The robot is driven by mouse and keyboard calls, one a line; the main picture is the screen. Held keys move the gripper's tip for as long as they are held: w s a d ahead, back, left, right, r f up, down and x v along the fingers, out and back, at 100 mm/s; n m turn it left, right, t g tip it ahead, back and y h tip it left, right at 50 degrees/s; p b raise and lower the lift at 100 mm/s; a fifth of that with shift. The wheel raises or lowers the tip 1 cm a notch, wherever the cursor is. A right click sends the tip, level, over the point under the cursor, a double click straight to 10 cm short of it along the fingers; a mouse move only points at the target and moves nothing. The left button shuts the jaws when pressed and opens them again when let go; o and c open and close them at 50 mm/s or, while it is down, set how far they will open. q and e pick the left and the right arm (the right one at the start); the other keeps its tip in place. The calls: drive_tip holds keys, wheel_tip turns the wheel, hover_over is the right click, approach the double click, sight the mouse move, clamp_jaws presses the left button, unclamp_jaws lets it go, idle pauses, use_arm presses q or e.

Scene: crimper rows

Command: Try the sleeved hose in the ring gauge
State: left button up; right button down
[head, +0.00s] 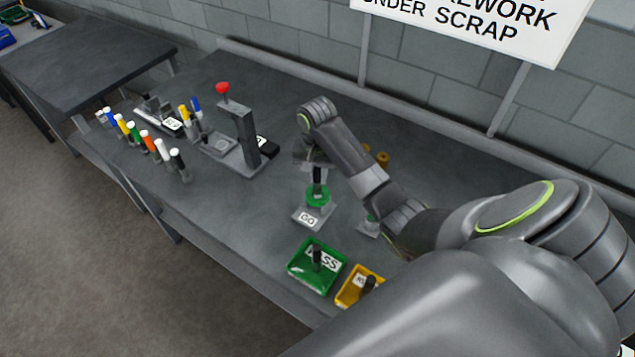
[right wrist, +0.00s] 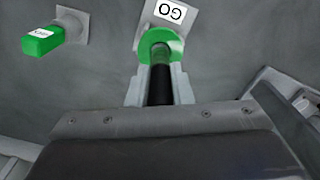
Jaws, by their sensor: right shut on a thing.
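My right gripper (head: 316,170) is shut on a dark hose (head: 317,184) held upright at the green ring gauge (head: 318,202), whose base plate is marked GO (head: 299,211). In the right wrist view the black hose (right wrist: 160,86) sits between the two fingers (right wrist: 157,92), and its greyish far end overlaps the hole of the green ring (right wrist: 143,45). I cannot tell how far the end is inside the ring. A second gauge (head: 368,227) stands to the right, partly behind my arm; a green labelled block (right wrist: 42,40) shows in the wrist view. My left gripper is not in view.
A green PASS tray (head: 296,270) and a yellow tray (head: 345,299), each with a dark piece in it, are at the front edge. A red-knobbed press (head: 243,138) and several coloured hoses (head: 146,143) stand left. Brown cylinders (head: 382,159) are behind my arm.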

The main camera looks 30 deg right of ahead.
drive_tip(key=shift+r, duration=2.2)
